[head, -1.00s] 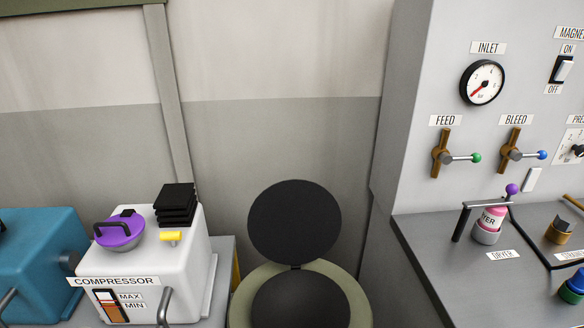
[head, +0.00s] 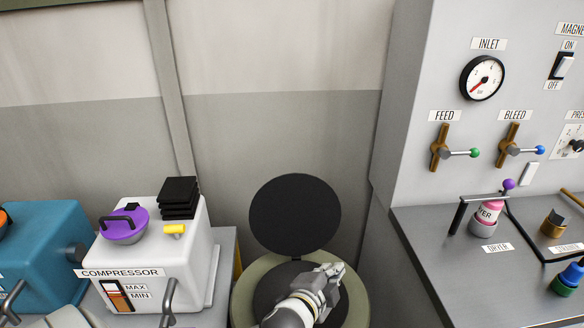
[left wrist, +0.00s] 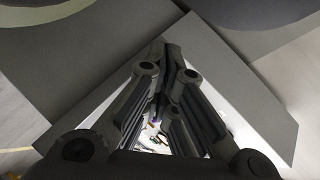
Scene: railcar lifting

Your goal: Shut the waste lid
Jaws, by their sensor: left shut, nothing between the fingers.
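The waste lid (head: 295,215) is a dark round disc standing raised at the back of the round olive waste bin (head: 244,292) in the head view. The bin's dark round opening (head: 268,285) is partly hidden by my left gripper. My left gripper (head: 339,270) is shut and empty, in front of and below the raised lid, over the bin's top in the picture. I see no contact with the lid. In the left wrist view the shut fingers (left wrist: 172,48) lie before a plain grey surface. My right gripper is not in view.
A white compressor (head: 150,245) with a purple cap (head: 124,224) stands left of the bin, beside a teal unit (head: 40,255). A grey bench (head: 440,235) with a dryer (head: 486,220) is on the right, under a valve panel (head: 440,60). The wall behind the lid is bare.

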